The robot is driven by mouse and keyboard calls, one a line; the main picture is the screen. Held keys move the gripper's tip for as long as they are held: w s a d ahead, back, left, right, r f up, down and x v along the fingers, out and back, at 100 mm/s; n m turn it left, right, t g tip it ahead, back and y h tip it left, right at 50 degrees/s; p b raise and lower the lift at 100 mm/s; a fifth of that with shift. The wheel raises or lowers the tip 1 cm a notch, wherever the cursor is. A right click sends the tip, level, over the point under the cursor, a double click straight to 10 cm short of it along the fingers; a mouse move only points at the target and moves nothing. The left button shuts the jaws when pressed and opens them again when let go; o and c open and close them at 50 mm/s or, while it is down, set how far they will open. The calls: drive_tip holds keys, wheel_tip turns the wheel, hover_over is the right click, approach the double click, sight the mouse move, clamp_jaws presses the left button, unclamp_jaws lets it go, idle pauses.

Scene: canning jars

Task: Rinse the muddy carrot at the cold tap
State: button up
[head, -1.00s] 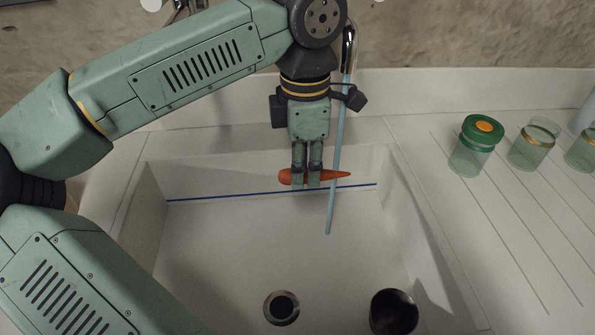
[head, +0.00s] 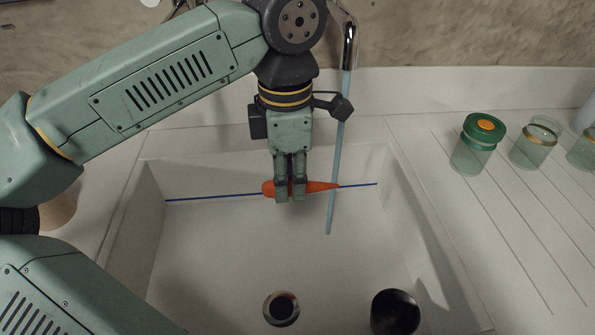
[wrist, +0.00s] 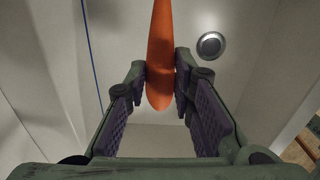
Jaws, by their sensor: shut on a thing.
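The carrot (head: 318,187) is orange and lies level, thick end left and tip right. No mud shows on the visible parts. My gripper (head: 290,198) is shut on it from above, inside the sink (head: 240,250). The wrist view shows the carrot (wrist: 160,60) between the finger pads. The chrome tap (head: 349,45) runs a thin blue stream of water (head: 337,140) down into the sink. The carrot's tip meets the stream's line in the head view; I cannot tell whether they touch. The fingers stand left of the stream.
A drain (head: 281,308) is in the sink floor, with a dark cup-like thing (head: 395,312) to its right. A dark blue line (head: 215,198) runs along the far sink wall. A green-lidded jar (head: 474,145) and glass jars (head: 535,145) stand on the grooved drainboard (head: 480,220).

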drive_tip(key=s, duration=0.2)
drive_tip(key=s+a, duration=0.1)
drive_tip(key=s, duration=0.1)
drive_tip(key=shift+s+a, duration=0.1)
drive_tip(key=shift+a, duration=0.05)
idle(1.3)
drive_tip(key=s+a+r+p, duration=0.1)
drive_tip(key=s+r+p, duration=0.1)
drive_tip(key=s+r, duration=0.2)
drive_tip(key=shift+s+a, duration=0.3)
drive_tip(key=shift+s, duration=0.05)
idle(0.8)
